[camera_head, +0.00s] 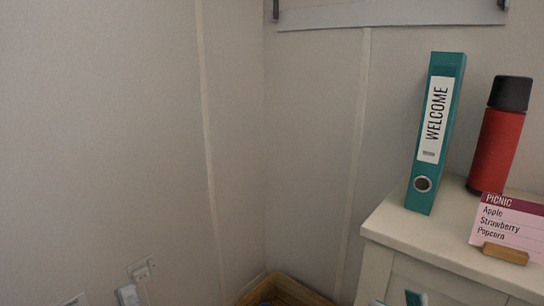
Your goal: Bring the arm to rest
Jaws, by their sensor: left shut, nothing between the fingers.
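My right gripper is not in view.
A pale cabinet (390,218) stands at the right. On it are a teal WELCOME binder (433,120), a red flask (496,150) and a pink picnic card (508,222) in a wooden holder (505,254). A wooden box (284,290) sits in the corner. A socket (142,268) is on the wall.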

